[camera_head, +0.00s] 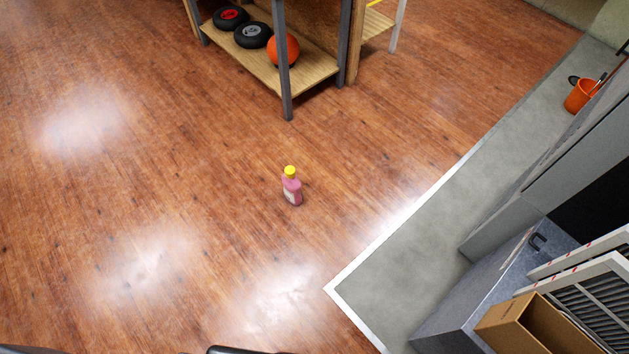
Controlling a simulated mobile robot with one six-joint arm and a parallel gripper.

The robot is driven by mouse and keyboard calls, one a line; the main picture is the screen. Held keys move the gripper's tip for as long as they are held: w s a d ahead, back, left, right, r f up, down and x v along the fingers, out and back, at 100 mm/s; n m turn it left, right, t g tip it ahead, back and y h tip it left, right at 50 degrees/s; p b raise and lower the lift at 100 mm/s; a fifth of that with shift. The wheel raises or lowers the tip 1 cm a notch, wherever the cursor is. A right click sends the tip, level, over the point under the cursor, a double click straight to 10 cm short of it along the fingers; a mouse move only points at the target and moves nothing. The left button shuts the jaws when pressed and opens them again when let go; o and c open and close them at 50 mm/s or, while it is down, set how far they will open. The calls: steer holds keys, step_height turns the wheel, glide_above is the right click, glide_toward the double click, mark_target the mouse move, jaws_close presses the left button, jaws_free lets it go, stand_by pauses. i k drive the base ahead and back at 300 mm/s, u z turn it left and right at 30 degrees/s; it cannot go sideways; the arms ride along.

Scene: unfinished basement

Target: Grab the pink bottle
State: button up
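The pink bottle (292,190) stands upright on the wooden floor, near the middle of the head camera view. It has a yellow cap and a pale label on its front. Nothing touches it and nothing hides it. My gripper does not show in this view. Only dark edges show at the bottom of the picture, and I cannot tell what they are.
A shelf (255,62) with wheels and an orange ball (284,49) stands beyond the bottle. At right are a grey concrete strip (420,250), a cardboard box (530,325), a grey cabinet (490,290) and an orange bucket (579,96). The floor around the bottle is clear.

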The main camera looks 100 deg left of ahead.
mark_target(292, 186)
steer(key=z, duration=1.05)
steer(key=k, duration=0.15)
steer(key=u, duration=2.95)
steer(key=k, duration=0.2)
steer(key=u, duration=1.45)
steer(key=i, duration=0.6)
steer(key=u, duration=0.2)
